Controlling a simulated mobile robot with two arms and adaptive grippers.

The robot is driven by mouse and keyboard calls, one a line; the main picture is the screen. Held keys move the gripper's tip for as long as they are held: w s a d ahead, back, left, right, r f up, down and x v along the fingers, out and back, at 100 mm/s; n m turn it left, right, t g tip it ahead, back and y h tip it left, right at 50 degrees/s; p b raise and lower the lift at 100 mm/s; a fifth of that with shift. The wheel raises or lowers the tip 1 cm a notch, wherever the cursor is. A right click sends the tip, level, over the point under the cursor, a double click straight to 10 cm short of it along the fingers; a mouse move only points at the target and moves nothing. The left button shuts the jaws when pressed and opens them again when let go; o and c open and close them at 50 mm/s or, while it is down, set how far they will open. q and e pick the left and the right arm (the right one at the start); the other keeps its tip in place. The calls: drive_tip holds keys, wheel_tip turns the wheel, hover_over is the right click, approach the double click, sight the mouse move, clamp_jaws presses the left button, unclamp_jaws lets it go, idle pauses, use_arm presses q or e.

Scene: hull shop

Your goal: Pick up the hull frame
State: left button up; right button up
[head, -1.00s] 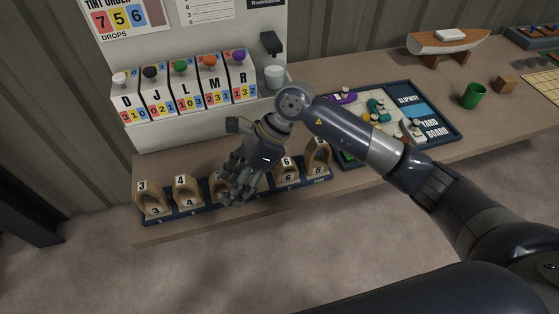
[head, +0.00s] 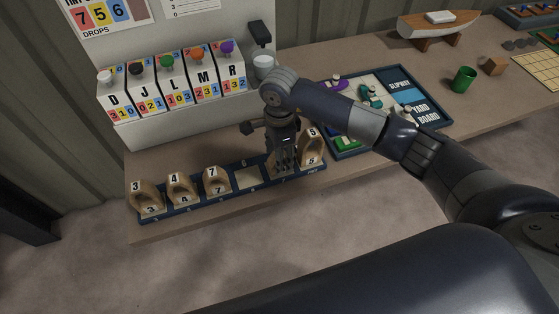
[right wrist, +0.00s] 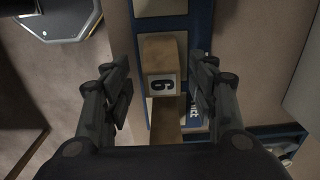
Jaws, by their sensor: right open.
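Several arched wooden hull frames stand in a dark blue rack (head: 160,218) along the table's front edge. My left gripper is not in view.
A yard board (head: 425,110) lies to the right. A green cup (head: 463,80), a wooden block (head: 494,66) and a model boat (head: 438,24) are farther right.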

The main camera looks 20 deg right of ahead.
drive_tip(key=shift+w+f+p, duration=0.1)
drive_tip(key=shift+f+p, duration=0.3)
drive_tip(key=shift+f, duration=1.4)
drive_tip(key=c, duration=1.2)
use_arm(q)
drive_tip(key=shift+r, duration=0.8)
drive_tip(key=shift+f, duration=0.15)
use_arm(e)
drive_tip(key=shift+r, duration=0.15)
drive_tip(key=shift+w+r, duration=0.1)
drive_tip(key=shift+r, duration=0.2)
wheel_tip(320, 180, up, 2)
drive_tip(key=shift+r+b, duration=0.1)
drive_tip(key=shift+b, duration=0.9)
use_arm(q)
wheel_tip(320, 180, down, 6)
drive_tip(key=b, duration=0.4)
use_arm(e)
drive_tip(key=s+a, duration=0.1)
drive_tip(key=s, duration=0.4)
drive_tip(key=s+a+r, duration=0.1)
drive_tip(key=s+a, duration=0.1)
drive_tip(key=s, duration=0.3)
drive_tip(key=s+a+r, duration=0.1)
drive_tip(key=s+a, duration=0.1)
drive_tip(key=s, duration=0.3)
drive_tip(key=shift+s, duration=0.2)
